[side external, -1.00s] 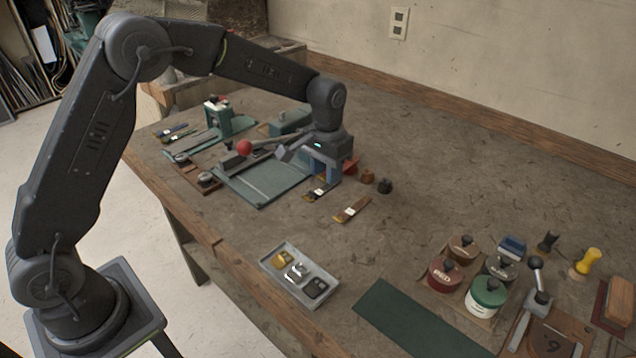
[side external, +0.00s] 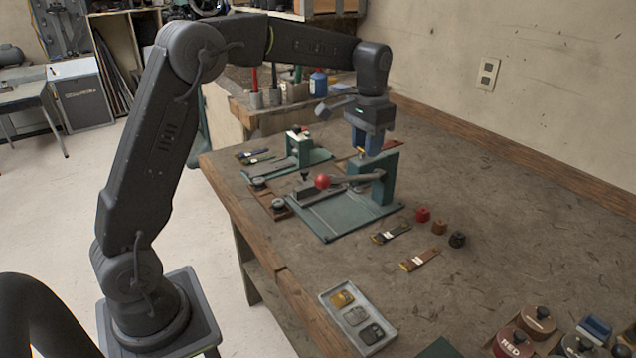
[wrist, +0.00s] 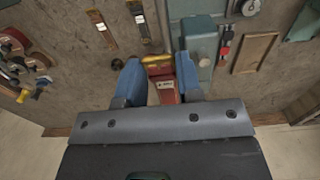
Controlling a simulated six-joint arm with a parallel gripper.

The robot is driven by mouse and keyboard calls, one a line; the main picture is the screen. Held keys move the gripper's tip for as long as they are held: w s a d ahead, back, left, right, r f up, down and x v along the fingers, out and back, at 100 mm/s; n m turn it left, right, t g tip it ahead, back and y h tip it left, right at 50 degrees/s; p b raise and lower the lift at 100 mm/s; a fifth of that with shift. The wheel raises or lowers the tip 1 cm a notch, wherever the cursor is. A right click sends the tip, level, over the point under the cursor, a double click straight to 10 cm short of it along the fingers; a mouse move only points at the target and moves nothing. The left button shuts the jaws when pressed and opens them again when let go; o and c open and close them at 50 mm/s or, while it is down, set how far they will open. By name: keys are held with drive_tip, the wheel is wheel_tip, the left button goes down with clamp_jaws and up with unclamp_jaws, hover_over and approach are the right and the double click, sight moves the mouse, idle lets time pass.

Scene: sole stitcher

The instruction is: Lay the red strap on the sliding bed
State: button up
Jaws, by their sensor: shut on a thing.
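My gripper (side external: 373,150) is raised behind the lever machine in the side view. It is shut on the red strap (wrist: 166,88), which shows between the blue fingers in the wrist view with a yellow end and a pale label. In the side view the strap is mostly hidden by the fingers and the green upright. The lever machine has a red-ball lever (side external: 322,181) and a flat green base plate (side external: 350,217) with a rail along it. I cannot tell for sure which part is the sliding bed. The strap is held above the table.
Two other straps (side external: 391,233) (side external: 420,260) lie in front of the machine, beside red, brown and black spools (side external: 440,227). A grey tray (side external: 334,294) stands near the front edge. A second green machine (side external: 300,148) stands farther back. The table right of the spools is clear.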

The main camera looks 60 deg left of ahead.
drive_tip(key=s+a, duration=0.7)
drive_tip(key=a, duration=0.5)
drive_tip(key=s+a, duration=0.8)
drive_tip(key=a, duration=0.4)
hover_over(305, 186)
wheel_tip(305, 186, down, 12)
drive_tip(key=shift+f, duration=2.05)
drive_tip(key=shift+f, duration=0.2)
drive_tip(key=o, duration=0.9)
